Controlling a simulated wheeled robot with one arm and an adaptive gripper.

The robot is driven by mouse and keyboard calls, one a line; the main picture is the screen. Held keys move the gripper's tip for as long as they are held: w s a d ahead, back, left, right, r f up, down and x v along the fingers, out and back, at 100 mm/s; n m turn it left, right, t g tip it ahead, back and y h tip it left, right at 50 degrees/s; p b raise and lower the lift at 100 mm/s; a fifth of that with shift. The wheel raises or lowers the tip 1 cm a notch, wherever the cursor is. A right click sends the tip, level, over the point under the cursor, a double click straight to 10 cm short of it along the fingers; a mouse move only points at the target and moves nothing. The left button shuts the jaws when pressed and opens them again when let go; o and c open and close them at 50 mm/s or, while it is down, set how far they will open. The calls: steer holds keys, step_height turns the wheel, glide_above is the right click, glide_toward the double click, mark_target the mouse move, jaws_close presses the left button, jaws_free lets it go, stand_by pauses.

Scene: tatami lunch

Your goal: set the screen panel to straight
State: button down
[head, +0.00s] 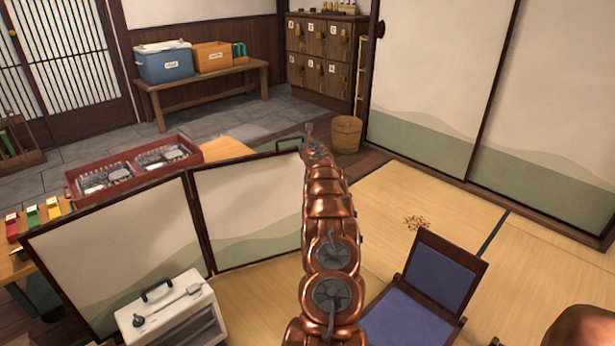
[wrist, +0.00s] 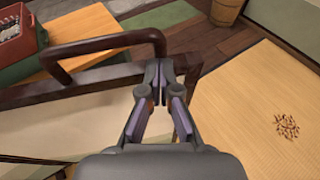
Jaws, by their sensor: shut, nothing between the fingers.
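The folding screen has two cream panels with green hill shapes in dark frames. The left panel (head: 120,250) and right panel (head: 248,208) meet at an angle at the middle hinge. A dark loop handle (head: 289,142) stands on the right panel's top edge near its free end; it also shows in the wrist view (wrist: 100,42). My gripper (head: 309,128) is at that free end. In the wrist view my gripper (wrist: 159,72) is shut and empty, close beside the handle's right leg. I cannot tell whether it touches. My arm hides part of the right panel's end.
A white box appliance (head: 172,312) stands in front of the left panel. A red crate (head: 134,168) sits on a table behind the screen. A blue chair (head: 425,285) is right of my arm. Brown crumbs (head: 417,222) lie on open tatami; a wooden bucket (head: 346,133) stands beyond.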

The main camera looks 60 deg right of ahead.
steer(key=f+b+v, duration=0.1)
steer(key=b+v, duration=1.2)
steer(key=b, duration=0.3)
steer(key=shift+s+a, duration=0.2)
steer(key=shift+a, duration=0.25)
stand_by(0.5)
